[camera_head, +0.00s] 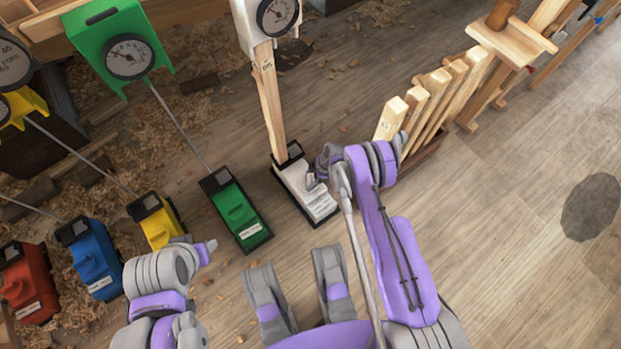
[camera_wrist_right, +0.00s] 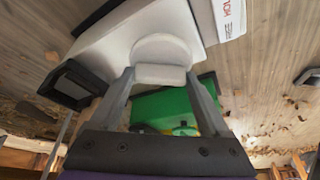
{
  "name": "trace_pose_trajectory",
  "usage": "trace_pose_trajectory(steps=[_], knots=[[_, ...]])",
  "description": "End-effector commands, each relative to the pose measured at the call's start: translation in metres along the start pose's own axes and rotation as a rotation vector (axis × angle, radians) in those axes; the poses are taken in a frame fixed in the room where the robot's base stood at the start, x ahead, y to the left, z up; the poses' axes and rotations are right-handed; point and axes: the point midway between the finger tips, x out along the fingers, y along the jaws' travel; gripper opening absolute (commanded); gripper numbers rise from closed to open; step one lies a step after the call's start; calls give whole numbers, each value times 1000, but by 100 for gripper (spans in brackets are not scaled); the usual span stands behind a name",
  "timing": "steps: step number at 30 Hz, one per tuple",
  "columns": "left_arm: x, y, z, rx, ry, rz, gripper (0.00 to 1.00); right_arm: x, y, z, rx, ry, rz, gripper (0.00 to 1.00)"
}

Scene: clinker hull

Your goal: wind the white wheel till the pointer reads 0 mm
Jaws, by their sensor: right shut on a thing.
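The white jack (camera_head: 305,190) stands on the plank floor, with a pale wooden post (camera_head: 270,100) rising from it to a white-housed dial (camera_head: 277,15). The dial's pointer is too small to read exactly. My right gripper (camera_head: 318,172) is at the jack's side, partly hidden by its own wrist. In the right wrist view, the two fingers of this gripper (camera_wrist_right: 160,76) are shut on the white wheel's grip (camera_wrist_right: 160,52) beside the white body (camera_wrist_right: 110,45).
A green jack (camera_head: 235,212) stands left of the white one, with a rod to a green dial (camera_head: 128,57). Yellow (camera_head: 158,222), blue (camera_head: 92,262) and red (camera_head: 25,285) jacks follow. A wooden rack (camera_head: 430,95) stands right.

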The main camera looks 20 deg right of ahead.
Motion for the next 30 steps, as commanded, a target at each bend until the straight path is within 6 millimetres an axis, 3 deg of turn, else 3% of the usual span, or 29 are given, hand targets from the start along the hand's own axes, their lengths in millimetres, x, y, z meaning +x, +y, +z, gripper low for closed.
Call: trace_pose_trajectory(steps=[2, 14, 30], knots=[[0, 0, 0, 0, 0, 0, 50, 0, 0, 0, 1, 0, 0, 24], [-1, 0, 0, 0, 0, 0, 50, 0, -1, 0, 73, 0, 29, 24], [-3, 0, 0, 0, -1, 0, 50, 0, -4, -1, 494, -1, 205, 24]])
